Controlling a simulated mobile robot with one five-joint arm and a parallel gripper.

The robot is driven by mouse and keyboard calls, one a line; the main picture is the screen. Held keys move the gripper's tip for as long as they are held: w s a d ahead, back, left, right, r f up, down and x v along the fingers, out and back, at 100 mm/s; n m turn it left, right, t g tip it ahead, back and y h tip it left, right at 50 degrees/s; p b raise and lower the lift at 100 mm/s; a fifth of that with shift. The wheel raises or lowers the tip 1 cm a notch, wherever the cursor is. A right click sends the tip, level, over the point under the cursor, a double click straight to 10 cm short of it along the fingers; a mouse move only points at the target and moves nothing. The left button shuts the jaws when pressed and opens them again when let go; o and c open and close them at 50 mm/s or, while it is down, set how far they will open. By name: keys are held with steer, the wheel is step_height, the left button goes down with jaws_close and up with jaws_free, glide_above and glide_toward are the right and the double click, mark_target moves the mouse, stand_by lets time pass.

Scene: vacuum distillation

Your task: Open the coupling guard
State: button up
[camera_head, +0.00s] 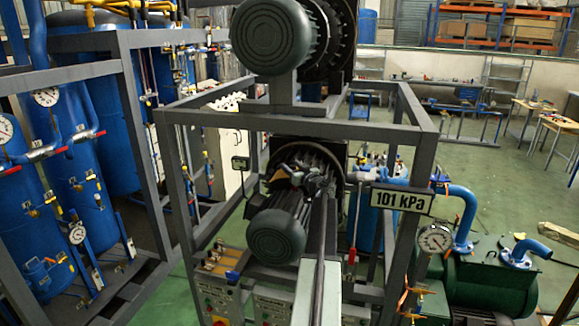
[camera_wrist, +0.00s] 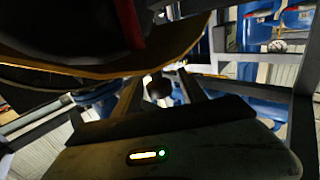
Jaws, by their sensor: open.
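My gripper (camera_head: 318,182) reaches in front of the lower dark motor unit (camera_head: 277,232) inside the grey frame. In the wrist view my gripper (camera_wrist: 163,80) has its two fingers apart, with a small dark rounded part (camera_wrist: 158,88) showing between or beyond them; contact cannot be told. A dark curved piece with a yellow-orange edge (camera_wrist: 120,66) fills the upper left of the wrist view, close above the fingers. It may be the coupling guard, but I cannot tell for sure. In the head view my gripper and wrist hide much of the coupling area.
A second motor (camera_head: 270,37) sits on top of the grey frame (camera_head: 290,122). A 101 kPa sign (camera_head: 401,200) hangs on the right side. Control boxes (camera_head: 222,295) stand low in front. Blue tanks (camera_head: 85,190) are at left, a green pump (camera_head: 490,285) at right.

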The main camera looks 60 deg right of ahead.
steer(key=shift+x, duration=1)
steer(key=shift+s, duration=0.1)
jaws_close()
stand_by(0.4)
